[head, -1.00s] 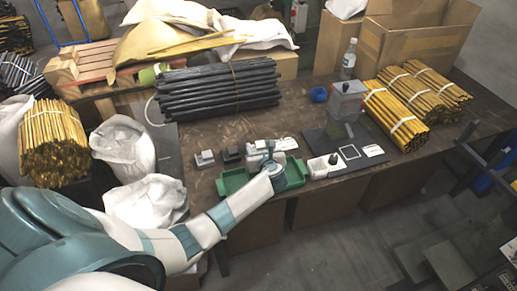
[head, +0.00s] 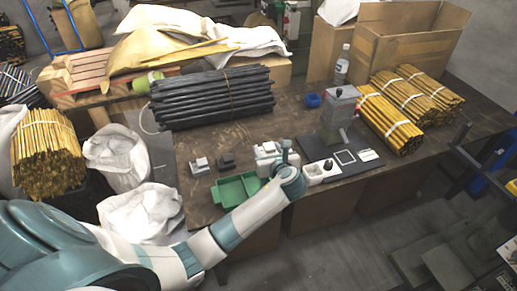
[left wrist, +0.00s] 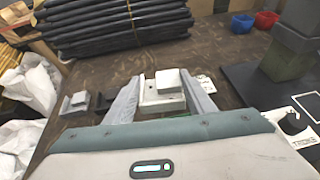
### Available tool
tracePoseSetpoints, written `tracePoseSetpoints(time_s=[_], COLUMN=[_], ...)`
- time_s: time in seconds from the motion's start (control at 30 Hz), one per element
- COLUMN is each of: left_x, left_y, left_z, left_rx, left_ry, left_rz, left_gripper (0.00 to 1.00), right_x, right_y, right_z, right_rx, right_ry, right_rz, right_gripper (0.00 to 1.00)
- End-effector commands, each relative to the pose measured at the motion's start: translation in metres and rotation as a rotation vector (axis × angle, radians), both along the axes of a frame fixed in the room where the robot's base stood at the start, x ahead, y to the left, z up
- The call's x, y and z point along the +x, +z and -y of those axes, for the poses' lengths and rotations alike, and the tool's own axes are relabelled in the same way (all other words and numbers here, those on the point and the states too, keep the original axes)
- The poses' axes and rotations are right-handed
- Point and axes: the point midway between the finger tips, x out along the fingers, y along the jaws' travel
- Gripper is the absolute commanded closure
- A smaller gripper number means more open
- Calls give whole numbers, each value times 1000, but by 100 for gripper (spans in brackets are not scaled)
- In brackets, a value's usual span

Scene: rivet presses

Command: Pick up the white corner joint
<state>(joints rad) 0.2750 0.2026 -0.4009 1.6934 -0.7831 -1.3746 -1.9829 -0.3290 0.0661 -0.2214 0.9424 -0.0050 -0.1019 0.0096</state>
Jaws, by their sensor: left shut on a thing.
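The white corner joint (left wrist: 168,84) is a pale stepped block. In the left wrist view it sits between the two grey fingers of my left gripper (left wrist: 164,98), which is shut on it. In the head view my left gripper (head: 267,152) is just beyond the green tray's right end, and the joint is small and partly hidden by the hand there. I cannot tell whether the joint is clear of the table. My right gripper is in neither view.
A green tray (head: 232,191) lies at the table's front edge. A grey block (head: 200,165) and a dark block (head: 225,160) stand left of the gripper. Black tubes (head: 215,98) lie behind.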

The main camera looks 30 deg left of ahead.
Motion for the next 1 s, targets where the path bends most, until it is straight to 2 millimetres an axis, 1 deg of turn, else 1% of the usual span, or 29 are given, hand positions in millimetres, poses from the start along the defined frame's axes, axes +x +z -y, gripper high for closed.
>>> tracePoseSetpoints(time_s=[0.03,0.1,0.2,0.3,0.57,1.0], left_x=[-3,-6,-10,-13,-14,-15], left_y=[4,10,16,20,22,24], left_z=[8,16,26,31,34,36], left_rx=[-2,-3,-1,-1,0,0], left_ry=[0,0,-1,0,1,-4], left_rz=[2,2,1,1,0,1], left_gripper=[72,72,72,72,72,72], right_x=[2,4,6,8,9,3], right_y=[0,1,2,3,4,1], right_z=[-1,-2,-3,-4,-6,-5], right_rx=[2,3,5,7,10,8], right_ry=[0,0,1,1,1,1], right_rz=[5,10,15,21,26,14], right_gripper=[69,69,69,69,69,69])
